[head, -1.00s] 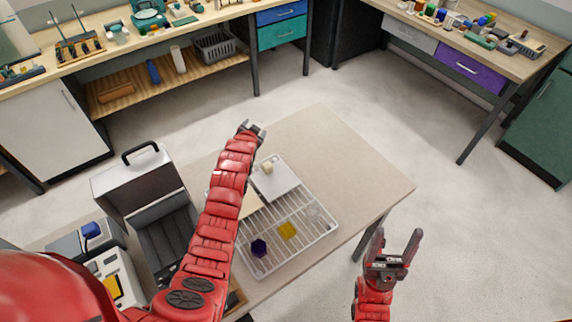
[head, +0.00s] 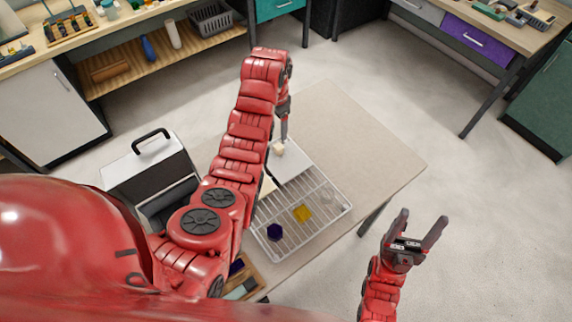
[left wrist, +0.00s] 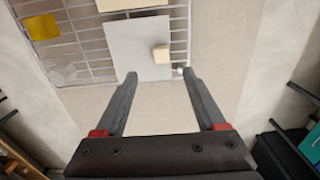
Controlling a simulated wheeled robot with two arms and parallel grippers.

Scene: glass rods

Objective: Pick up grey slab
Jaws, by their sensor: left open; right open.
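The grey slab (head: 287,167) lies flat on the wire rack (head: 338,213), at its far end, with a small cream block (head: 279,149) on it. In the left wrist view the slab (left wrist: 128,45) lies ahead of my left gripper (left wrist: 159,75). The cream block (left wrist: 161,54) sits near the slab's right edge there. My left gripper is open and empty, its fingers pointing down beside the slab's near edge in the wrist view; the exact gap is unclear. In the head view my arm partly hides the slab's left side. My right gripper (head: 420,230) is open and empty, off the table's right side.
On the rack are a yellow piece (head: 303,213), a dark purple hexagon (head: 274,231) and a clear piece (head: 327,195). A cream slab (head: 266,187) is partly hidden by my arm. A case with a handle (head: 150,170) stands left. The table's right side (head: 375,150) is clear.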

